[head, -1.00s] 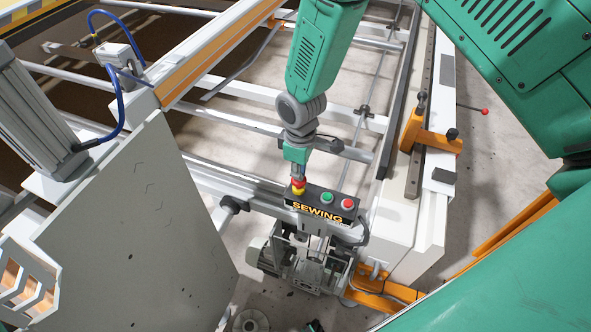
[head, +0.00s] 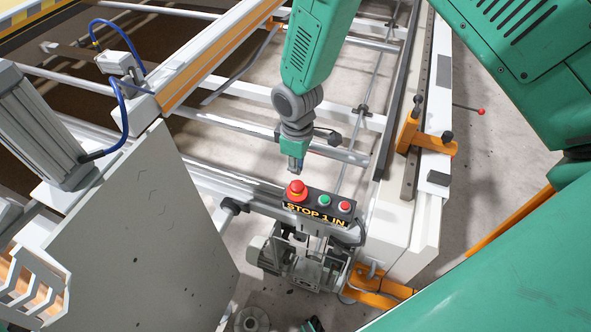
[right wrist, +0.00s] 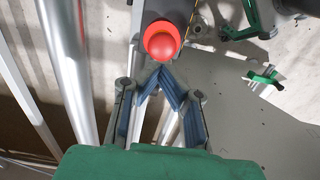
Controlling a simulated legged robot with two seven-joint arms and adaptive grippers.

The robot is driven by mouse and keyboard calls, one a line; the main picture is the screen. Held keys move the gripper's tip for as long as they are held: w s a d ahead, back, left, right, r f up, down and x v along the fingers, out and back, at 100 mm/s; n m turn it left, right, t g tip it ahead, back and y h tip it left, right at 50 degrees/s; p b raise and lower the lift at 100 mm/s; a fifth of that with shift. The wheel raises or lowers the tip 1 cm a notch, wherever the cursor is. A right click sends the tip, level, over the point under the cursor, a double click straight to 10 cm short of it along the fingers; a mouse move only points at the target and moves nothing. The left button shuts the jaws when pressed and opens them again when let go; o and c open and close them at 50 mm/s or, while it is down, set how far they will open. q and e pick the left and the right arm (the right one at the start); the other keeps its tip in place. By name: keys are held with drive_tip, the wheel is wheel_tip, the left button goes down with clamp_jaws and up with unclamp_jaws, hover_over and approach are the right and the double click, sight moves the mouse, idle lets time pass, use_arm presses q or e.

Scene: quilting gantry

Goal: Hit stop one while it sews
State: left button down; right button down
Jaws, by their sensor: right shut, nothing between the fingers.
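The control box (head: 309,202) sits on the sewing head below my right gripper. At its left end is a red mushroom stop button (head: 296,187), with a green button (head: 324,200) and a smaller red button (head: 345,206) to its right. The box's display (head: 315,215) reads "STOP 1 IN". My right gripper (head: 296,166) is just above the mushroom button. In the right wrist view its fingertips (right wrist: 160,72) meet with nothing between them, close to the red button (right wrist: 163,41) and apart from it. My left gripper does not show.
The sewing head (head: 300,262) hangs below the box. A grey panel (head: 150,235) stands to the left, and a white rail with an orange bracket (head: 428,137) to the right. Frame bars (head: 240,132) cross behind. Blue hoses (head: 126,105) are at upper left.

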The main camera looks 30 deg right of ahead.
sight(296, 185)
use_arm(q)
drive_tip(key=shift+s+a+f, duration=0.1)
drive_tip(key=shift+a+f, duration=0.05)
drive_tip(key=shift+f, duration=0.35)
use_arm(e)
wheel_tip(296, 185, up, 8)
drive_tip(key=shift+a, duration=0.15)
